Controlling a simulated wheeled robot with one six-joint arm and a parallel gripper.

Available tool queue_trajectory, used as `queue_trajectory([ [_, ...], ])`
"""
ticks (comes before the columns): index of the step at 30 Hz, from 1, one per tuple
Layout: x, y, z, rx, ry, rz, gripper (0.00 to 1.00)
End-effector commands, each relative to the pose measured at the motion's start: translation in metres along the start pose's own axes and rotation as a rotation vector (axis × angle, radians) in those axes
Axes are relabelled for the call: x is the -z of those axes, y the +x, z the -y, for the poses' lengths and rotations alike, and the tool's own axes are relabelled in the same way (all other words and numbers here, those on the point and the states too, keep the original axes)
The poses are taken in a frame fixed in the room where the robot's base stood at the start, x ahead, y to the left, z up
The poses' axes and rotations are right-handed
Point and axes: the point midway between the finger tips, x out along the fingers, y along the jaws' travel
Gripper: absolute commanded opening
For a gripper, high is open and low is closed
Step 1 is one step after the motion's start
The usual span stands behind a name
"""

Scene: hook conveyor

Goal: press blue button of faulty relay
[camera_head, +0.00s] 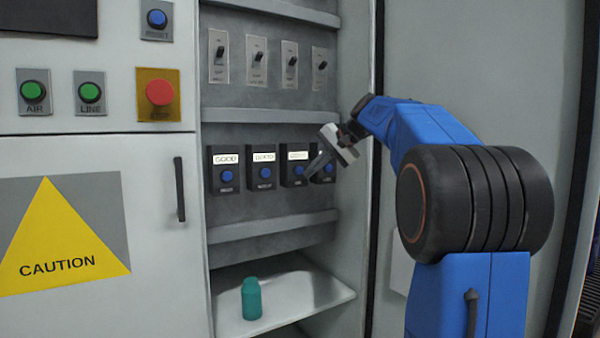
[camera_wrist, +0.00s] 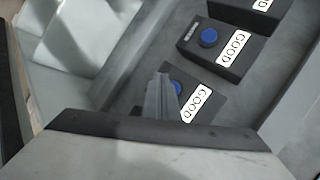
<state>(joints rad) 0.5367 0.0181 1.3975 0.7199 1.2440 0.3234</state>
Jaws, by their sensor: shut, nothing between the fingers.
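A row of dark relay boxes with blue buttons sits on a cabinet panel.
Several toggle switches (camera_head: 257,62) are above the relays. A ledge (camera_head: 270,228) runs below them, over a white shelf (camera_head: 310,296) with a teal bottle (camera_head: 251,299). A panel at left has a red button (camera_head: 160,92) and green buttons (camera_head: 34,91). An open door (camera_head: 480,60) stands at right.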

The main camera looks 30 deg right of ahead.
Motion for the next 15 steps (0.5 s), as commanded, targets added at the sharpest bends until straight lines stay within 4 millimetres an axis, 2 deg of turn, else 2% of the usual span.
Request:
queue_trajectory([
  [9,-0.013,-0.018,-0.013,0.001,0.0,0.0,0.0],
  [15,-0.016,-0.021,-0.016,0.0,0.0,0.001,0.0],
])
